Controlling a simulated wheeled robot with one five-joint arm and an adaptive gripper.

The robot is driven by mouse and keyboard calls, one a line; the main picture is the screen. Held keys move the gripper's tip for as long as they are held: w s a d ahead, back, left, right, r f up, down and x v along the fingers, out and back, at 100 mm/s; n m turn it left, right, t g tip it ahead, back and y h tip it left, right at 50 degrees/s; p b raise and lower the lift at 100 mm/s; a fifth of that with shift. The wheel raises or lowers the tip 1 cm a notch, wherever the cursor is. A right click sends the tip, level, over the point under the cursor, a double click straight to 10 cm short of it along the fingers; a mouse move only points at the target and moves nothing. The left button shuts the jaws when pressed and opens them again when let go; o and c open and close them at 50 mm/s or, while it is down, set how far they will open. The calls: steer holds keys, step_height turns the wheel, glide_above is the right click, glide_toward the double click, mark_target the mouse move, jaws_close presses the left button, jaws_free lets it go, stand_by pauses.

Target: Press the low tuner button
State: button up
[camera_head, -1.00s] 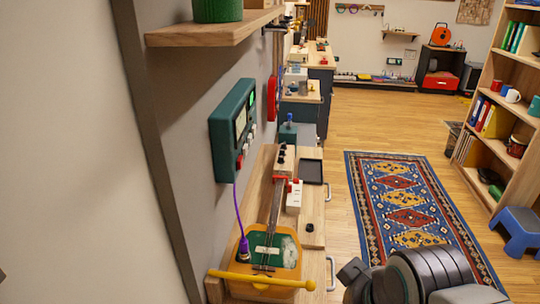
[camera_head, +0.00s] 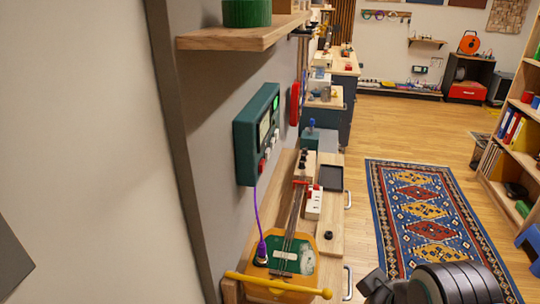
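The tuner (camera_head: 245,152) is a dark green box on the grey wall, left of centre, seen at a slant. Its side toward the room has a pale display, a small green lit part, several whitish buttons or knobs, and a red button (camera_head: 262,167) low down. A purple cable runs from its underside to the stringed instrument (camera_head: 264,285) on the bench. Part of my dark arm shows at the bottom right, with what looks like my gripper (camera_head: 374,286) at its left end. It is well apart from the tuner, and its fingers cannot be made out.
A wooden shelf (camera_head: 240,40) juts from the wall above the tuner. The bench (camera_head: 331,226) below holds the instrument, a yellow rod across its front, a white-and-red block and a dark tray. A patterned rug (camera_head: 433,232) lies on open floor to the right, before a bookcase.

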jaws_close()
stand_by(1.3)
